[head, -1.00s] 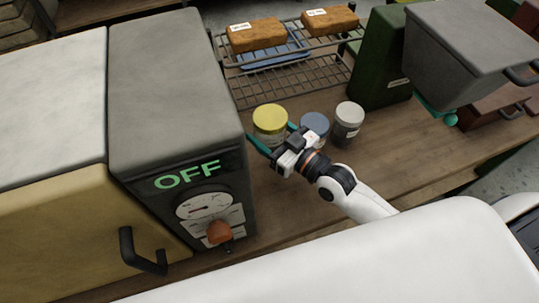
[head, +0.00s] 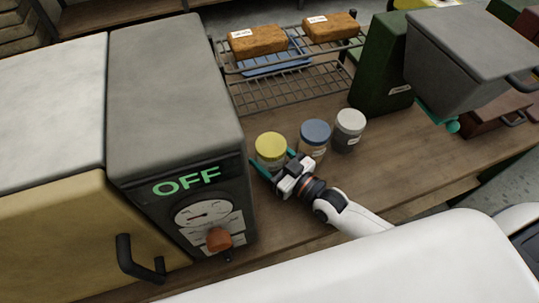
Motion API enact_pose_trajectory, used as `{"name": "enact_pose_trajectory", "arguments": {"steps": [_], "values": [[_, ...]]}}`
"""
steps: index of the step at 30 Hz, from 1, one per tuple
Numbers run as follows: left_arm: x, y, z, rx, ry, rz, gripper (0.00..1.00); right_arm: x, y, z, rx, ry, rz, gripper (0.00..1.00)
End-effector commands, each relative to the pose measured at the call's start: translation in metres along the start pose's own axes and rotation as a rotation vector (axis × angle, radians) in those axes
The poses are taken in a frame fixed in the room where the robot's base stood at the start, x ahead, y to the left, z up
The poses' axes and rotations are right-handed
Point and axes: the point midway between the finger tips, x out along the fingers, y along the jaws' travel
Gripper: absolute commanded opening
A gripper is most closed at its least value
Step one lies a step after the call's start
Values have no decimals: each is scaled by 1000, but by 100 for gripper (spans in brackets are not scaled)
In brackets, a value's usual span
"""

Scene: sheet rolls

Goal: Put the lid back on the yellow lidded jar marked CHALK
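A jar with a yellow lid (head: 270,144) stands on the wooden bench beside the oven; the lid shows over a paler body. I cannot read any marking on it, nor tell whether the lid is fully seated. My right gripper (head: 271,163) is at this jar, with one teal finger on its left side and one on its right. The fingers are close to it; I cannot tell whether they press on it. The gripper and fingers hide part of the jar's lower front. My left gripper is not in view.
The oven (head: 175,85) reading OFF is close on the left. A wire rack (head: 290,91) with two loaves is behind. A dark green box (head: 383,75) and a grey bin (head: 465,60) stand right.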

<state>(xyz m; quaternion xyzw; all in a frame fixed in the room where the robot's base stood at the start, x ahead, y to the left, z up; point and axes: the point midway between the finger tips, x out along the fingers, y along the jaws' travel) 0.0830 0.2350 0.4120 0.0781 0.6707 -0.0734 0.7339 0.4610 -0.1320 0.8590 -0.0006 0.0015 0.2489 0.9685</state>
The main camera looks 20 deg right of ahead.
Motion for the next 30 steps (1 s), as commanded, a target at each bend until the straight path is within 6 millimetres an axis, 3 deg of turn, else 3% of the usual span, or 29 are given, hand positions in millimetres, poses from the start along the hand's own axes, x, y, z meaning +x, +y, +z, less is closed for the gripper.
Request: {"name": "enact_pose_trajectory", "arguments": {"steps": [8, 9, 13, 24, 30], "values": [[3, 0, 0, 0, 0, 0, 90, 0, 0, -2, 0, -2, 0, 4], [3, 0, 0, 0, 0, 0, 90, 0, 0, -4, 0, 0, 0, 69], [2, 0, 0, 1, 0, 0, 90, 0, 0, -3, 0, 0, 0, 89], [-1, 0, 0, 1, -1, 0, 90, -2, 0, 1, 0, 2, 0, 89], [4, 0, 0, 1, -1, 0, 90, -37, 0, -2, 1, 6, 2, 89]]}}
